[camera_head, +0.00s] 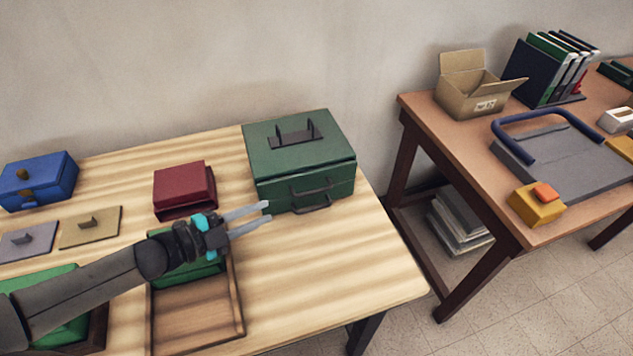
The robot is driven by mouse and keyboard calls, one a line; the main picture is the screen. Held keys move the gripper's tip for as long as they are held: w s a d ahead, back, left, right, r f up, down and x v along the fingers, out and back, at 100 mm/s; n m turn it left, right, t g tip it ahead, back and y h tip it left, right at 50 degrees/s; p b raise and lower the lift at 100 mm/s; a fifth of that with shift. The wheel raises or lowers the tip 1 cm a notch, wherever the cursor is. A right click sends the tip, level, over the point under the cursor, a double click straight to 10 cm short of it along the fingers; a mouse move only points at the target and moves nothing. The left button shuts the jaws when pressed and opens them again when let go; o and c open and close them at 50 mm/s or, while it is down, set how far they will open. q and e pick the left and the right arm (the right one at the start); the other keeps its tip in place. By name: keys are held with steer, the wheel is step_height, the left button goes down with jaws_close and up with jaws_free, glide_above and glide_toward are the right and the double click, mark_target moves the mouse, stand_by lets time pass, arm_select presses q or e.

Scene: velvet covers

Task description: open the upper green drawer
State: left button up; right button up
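A dark green box-shaped unit (300,155) stands at the back right of the light wooden table, with a black handle on its top. Its front bears two dark handles, an upper handle (310,190) and a lower handle (313,206), and the drawer fronts look closed. My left gripper (268,213) reaches in from the left, just left of and in front of the unit. Its two grey fingers are apart with nothing between them, and they appear short of the handles. My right gripper is not in view.
A red box (184,188) and a blue box (38,181) stand along the table's back. A wooden tray (240,318) lies below my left gripper, with a green item partly hidden. The table's front right is clear. A second table (470,160) stands right, across a gap.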

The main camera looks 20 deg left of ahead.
mark_target(313, 191)
arm_select(q)
steer(key=b+x, duration=0.1)
steer(key=x, duration=0.7)
steer(key=shift+s+r, duration=0.1)
steer(key=shift+r, duration=0.05)
steer(key=b+x, duration=0.1)
steer(key=x, duration=0.4)
steer(key=shift+w+d, duration=0.25)
steer(key=shift+w+d+f, duration=0.25)
steer(key=shift+w+d, duration=0.05)
steer(key=shift+w, duration=0.1)
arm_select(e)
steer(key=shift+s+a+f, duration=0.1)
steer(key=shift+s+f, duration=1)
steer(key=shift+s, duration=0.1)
arm_select(q)
steer(key=shift+c, duration=0.2)
jaws_close()
